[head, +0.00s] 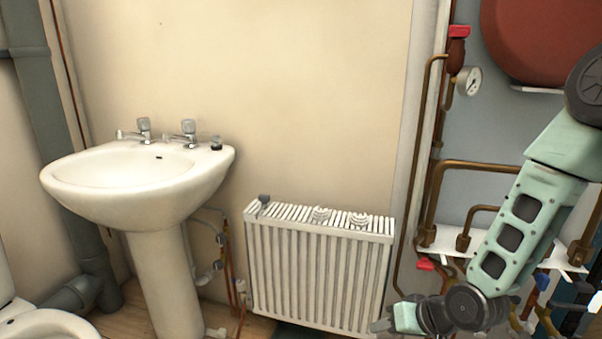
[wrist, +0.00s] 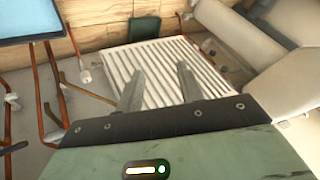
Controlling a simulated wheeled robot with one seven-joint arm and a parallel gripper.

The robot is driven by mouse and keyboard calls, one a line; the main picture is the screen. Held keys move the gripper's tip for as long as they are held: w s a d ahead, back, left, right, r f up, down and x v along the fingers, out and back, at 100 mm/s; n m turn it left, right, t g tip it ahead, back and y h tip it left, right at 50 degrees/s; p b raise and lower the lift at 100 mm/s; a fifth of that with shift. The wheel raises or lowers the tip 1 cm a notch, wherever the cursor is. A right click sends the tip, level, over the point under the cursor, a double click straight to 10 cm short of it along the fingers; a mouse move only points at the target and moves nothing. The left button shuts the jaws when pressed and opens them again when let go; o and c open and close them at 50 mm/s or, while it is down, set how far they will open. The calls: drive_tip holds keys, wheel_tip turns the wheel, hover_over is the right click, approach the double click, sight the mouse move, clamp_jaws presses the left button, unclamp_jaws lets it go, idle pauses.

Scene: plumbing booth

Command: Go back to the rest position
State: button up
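My arm reaches down along the right side of the head view, and my gripper (head: 392,322) is low in front of the radiator's right end. In the wrist view my gripper (wrist: 158,82) shows two grey fingers spread apart. Nothing is between them except the view of the white radiator (wrist: 165,65) beyond. The radiator (head: 315,270) stands against the wall in the head view. Whether my gripper touches it cannot be told.
A white sink (head: 140,215) on a pedestal stands left of the radiator, with part of a toilet (head: 40,325) at lower left. Copper pipes (head: 470,165), a gauge (head: 469,80) and a red vessel (head: 540,40) are at right, close to my arm. The wall above the radiator is clear.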

drive_tip(key=s+a+r+n+g+h, duration=0.2)
drive_tip(key=s+r+n+g, duration=0.15)
drive_tip(key=s+r, duration=0.7)
drive_tip(key=s+a+r+n+g+h, duration=0.2)
drive_tip(key=s+r+n+h, duration=0.15)
drive_tip(key=s+r, duration=0.7)
wheel_tip(320, 180, up, 22)
drive_tip(key=s+p, duration=0.2)
drive_tip(key=p, duration=2.3)
drive_tip(key=shift+a+y, duration=0.15)
drive_tip(key=shift+y, duration=0.3)
drive_tip(key=shift+s+r, duration=0.1)
